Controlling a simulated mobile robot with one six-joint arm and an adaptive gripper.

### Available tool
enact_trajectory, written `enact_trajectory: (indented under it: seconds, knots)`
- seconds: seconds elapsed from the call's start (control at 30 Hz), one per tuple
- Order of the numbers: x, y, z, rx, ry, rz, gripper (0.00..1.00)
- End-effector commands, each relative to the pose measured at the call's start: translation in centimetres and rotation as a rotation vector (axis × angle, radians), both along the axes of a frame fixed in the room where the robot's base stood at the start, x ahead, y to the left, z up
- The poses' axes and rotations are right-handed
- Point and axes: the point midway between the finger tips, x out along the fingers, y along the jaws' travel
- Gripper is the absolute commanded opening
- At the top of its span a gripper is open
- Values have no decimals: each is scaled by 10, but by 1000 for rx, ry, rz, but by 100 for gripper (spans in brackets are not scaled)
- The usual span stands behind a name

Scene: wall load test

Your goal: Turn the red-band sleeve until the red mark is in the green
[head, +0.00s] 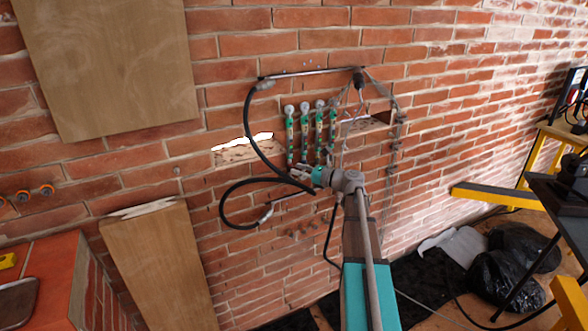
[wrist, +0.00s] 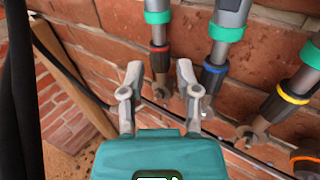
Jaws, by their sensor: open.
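The red-band sleeve (wrist: 159,62) is dark with a thin red ring, below a grey tube with a green collar (wrist: 158,17). In the wrist view it lies between the two grey fingertips of my gripper (wrist: 160,72), with a gap on each side. My gripper is open. I cannot tell how deep the sleeve sits between the fingers. In the head view my gripper (head: 297,173) is at the lower end of the leftmost tube (head: 290,135). No red mark or green zone can be made out.
The blue-band sleeve (wrist: 212,76) is close right of my right finger. The yellow-band sleeve (wrist: 289,100) and an orange-band one (wrist: 305,160) are further right. A black hose (head: 249,120) loops along the left on the brick wall (head: 450,110).

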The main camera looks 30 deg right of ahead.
Motion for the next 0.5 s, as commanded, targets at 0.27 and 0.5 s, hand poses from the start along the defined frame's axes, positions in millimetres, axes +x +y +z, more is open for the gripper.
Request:
enact_trajectory:
  seconds: [0.27,0.5]
  knots:
    - [17,12,0,0,0,0,42]
    - [18,13,0,0,0,-2,42]
